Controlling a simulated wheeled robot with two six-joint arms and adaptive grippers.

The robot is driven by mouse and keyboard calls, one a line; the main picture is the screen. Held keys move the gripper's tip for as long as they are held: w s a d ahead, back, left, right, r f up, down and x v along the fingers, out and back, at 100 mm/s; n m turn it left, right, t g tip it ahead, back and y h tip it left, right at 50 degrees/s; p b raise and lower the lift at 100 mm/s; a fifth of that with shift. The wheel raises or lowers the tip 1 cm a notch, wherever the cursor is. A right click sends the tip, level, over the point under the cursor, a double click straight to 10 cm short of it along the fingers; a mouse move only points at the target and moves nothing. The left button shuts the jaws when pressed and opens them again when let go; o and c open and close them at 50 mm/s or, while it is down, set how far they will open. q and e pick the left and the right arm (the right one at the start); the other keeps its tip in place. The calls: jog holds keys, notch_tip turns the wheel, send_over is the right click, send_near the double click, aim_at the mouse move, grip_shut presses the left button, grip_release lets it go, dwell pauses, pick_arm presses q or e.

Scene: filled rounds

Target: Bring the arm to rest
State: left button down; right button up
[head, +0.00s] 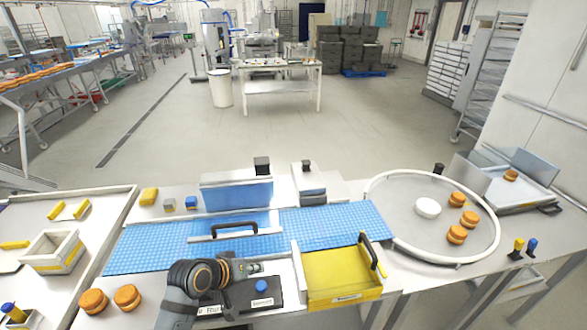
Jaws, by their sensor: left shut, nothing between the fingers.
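My left arm comes in from the bottom, left of centre. Its gripper (258,267) is shut and empty, above the near edge of the worktop, just below the blue belt (160,245). It is left of the yellow tray (345,270) and close to a dark panel (240,302) with white labels and a blue knob (261,286). The arm hides part of this panel. My right gripper is not in view.
A round rimmed table (400,220) at right holds a white bowl (428,208) and several filled rounds (457,199). Two rounds (127,296) lie at lower left. Black handles (234,228) and upright guards (237,194) stand along the belt.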

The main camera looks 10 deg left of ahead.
pick_arm(q)
jog(key=s+a+f, duration=0.1)
jog(key=s, duration=0.1)
jog(key=s+a+f+m+g+y, duration=0.1)
jog(key=s, duration=0.1)
jog(key=s+a+f+y, duration=0.1)
jog(key=s, duration=0.2)
jog(key=shift+f+m+g, duration=0.3)
jog(key=shift+f, duration=0.05)
jog(key=s+a+f+m+g+y, duration=0.2)
jog(key=s+a+g+y, duration=0.3)
jog(key=s, duration=0.7)
jog(key=s+a+f+t+h+b, duration=0.1)
jog(key=s+a+f, duration=0.1)
jog(key=f, duration=1.3)
jog(key=s+a+f+b, duration=0.1)
jog(key=a+f, duration=0.1)
jog(key=f, duration=1.3)
jog(key=s+f+g+b, duration=0.1)
jog(key=s+f, duration=1.4)
jog(key=s, duration=0.2)
jog(key=shift+s+a+f+n, duration=0.3)
jog(key=shift+s+f, duration=0.05)
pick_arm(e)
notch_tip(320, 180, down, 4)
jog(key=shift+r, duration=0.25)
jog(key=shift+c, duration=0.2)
